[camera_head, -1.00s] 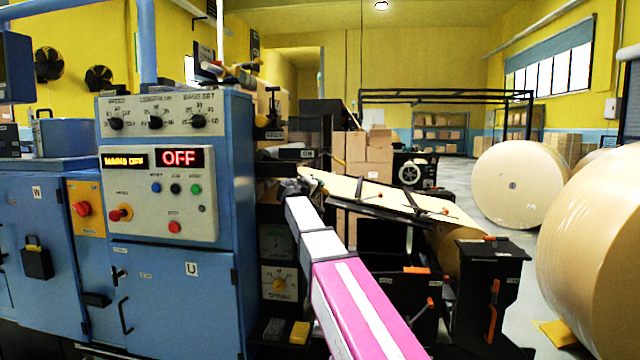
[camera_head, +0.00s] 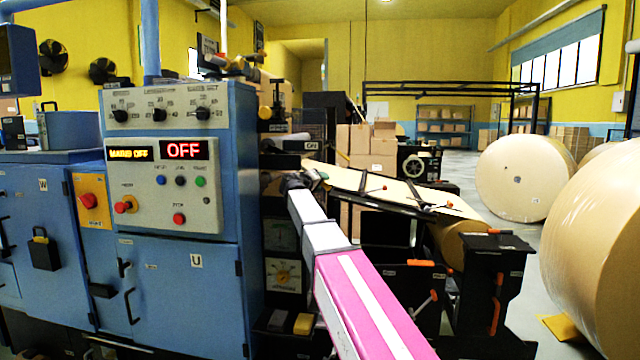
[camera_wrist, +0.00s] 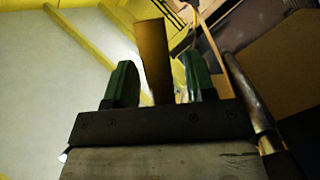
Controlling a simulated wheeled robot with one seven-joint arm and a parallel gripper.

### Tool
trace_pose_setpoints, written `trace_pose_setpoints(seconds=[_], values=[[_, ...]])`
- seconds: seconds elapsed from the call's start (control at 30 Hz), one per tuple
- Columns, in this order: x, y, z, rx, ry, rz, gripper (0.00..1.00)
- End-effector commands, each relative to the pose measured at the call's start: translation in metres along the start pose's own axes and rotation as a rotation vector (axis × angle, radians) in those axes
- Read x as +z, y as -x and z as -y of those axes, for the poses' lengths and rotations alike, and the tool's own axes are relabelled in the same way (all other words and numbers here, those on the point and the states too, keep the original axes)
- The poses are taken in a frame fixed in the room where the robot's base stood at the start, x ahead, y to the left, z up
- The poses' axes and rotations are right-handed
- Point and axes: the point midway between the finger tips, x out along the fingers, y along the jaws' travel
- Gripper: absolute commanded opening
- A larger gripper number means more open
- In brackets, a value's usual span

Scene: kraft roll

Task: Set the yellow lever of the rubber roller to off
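In the wrist view, a flat, dark yellow-brown bar (camera_wrist: 154,60) stands between the two green fingertips of my gripper (camera_wrist: 160,82). It looks like the yellow lever, but no label shows there. My fingers are apart, with a visible gap on the bar's right side; the bar is close to the left finger, and I cannot tell whether they touch. In the head view, my pink and white arm reaches to the dark machine right of the blue cabinet; my gripper is small and dark there, and the lever cannot be made out.
The blue control cabinet (camera_head: 170,270) stands left of my arm, its red display reading OFF. A sloping kraft sheet (camera_head: 400,190) and black stands (camera_head: 492,270) lie to the right. Large paper rolls (camera_head: 600,250) stand at far right, with some floor clear between.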

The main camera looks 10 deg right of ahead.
Motion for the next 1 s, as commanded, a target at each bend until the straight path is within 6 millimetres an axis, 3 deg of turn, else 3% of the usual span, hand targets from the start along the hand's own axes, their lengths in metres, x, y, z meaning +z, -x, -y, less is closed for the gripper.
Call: trace_pose_setpoints(seconds=[0.27, 0.7, 1.0], values=[[0.001, 0.016, 0.000, 0.000, 0.000, -0.001, 0.50], [0.001, 0.092, 0.000, -0.001, 0.000, -0.002, 0.50], [0.000, 0.109, 0.000, 0.000, 0.000, 0.000, 0.50]])
